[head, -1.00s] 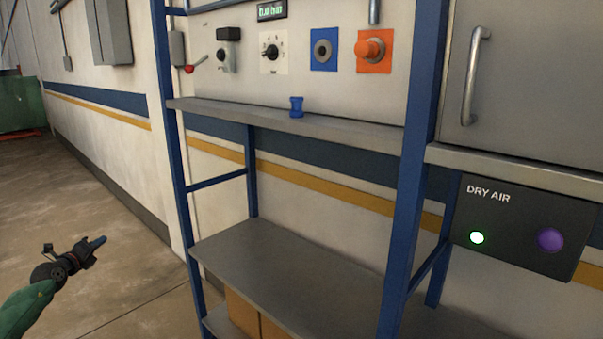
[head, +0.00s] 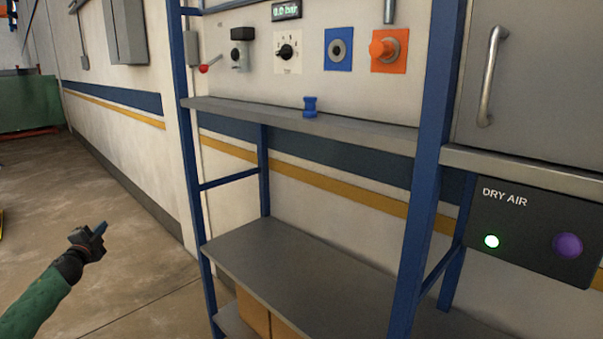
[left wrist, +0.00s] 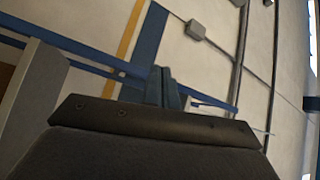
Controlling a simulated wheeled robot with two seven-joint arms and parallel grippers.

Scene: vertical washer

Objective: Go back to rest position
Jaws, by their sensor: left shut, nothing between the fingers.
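My left gripper (head: 100,229) is at the lower left of the head view, on a green-sleeved arm. It is shut and empty, held above the floor, to the left of the blue-framed rack and apart from it. In the left wrist view its closed blue fingertips (left wrist: 162,86) show in the middle, with the wall and rack parts beyond them. My right gripper is not in view.
The rack has a middle shelf (head: 340,129) with a small blue part (head: 310,107) and a lower shelf (head: 290,270) over cardboard boxes. A control panel holds a red lever (head: 209,65) and an orange knob (head: 383,49). A DRY AIR box (head: 528,222) is right.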

